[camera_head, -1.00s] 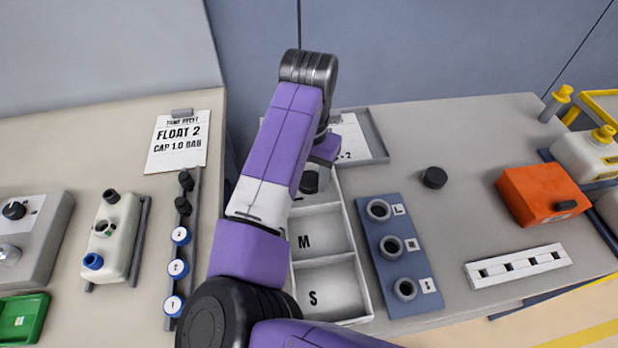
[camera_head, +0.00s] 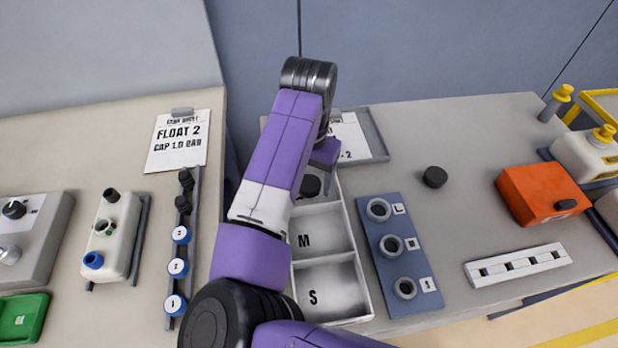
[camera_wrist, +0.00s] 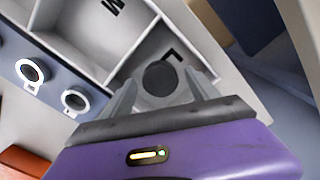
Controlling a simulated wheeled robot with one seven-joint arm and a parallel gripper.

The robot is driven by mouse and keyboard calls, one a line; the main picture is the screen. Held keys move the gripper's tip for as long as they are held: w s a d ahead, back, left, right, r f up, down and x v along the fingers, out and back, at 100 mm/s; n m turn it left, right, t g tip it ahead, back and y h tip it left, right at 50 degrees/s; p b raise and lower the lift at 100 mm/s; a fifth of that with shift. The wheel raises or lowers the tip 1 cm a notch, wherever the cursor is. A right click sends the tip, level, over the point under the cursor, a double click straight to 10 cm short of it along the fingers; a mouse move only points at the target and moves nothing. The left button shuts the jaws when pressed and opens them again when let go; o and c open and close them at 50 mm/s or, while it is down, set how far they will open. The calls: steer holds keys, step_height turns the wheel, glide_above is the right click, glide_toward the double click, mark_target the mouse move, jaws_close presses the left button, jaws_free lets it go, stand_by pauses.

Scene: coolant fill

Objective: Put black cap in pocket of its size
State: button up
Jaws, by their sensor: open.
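A black cap (camera_head: 310,186) sits in the far pocket of the white tray (camera_head: 369,290). In the wrist view the same cap (camera_wrist: 160,77) lies on the floor of the pocket lettered L. My gripper (camera_wrist: 161,86) is open, its two fingers apart on either side of the cap in that view, with gaps showing. In the head view my arm hides part of the tray and most of my gripper (camera_head: 322,171). A second black cap (camera_head: 434,177) stands alone on the table, right of the tray.
The tray's M (camera_head: 325,230) and S (camera_head: 335,285) pockets look empty. A blue plate (camera_head: 372,235) with several ringed ports lies right of the tray. An orange box (camera_head: 540,195) and a white slotted strip (camera_head: 519,265) are further right. A clipboard (camera_head: 376,150) lies behind.

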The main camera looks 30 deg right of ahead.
mark_target(309, 183)
step_height(309, 183, up, 12)
stand_by(0.4)
stand_by(0.4)
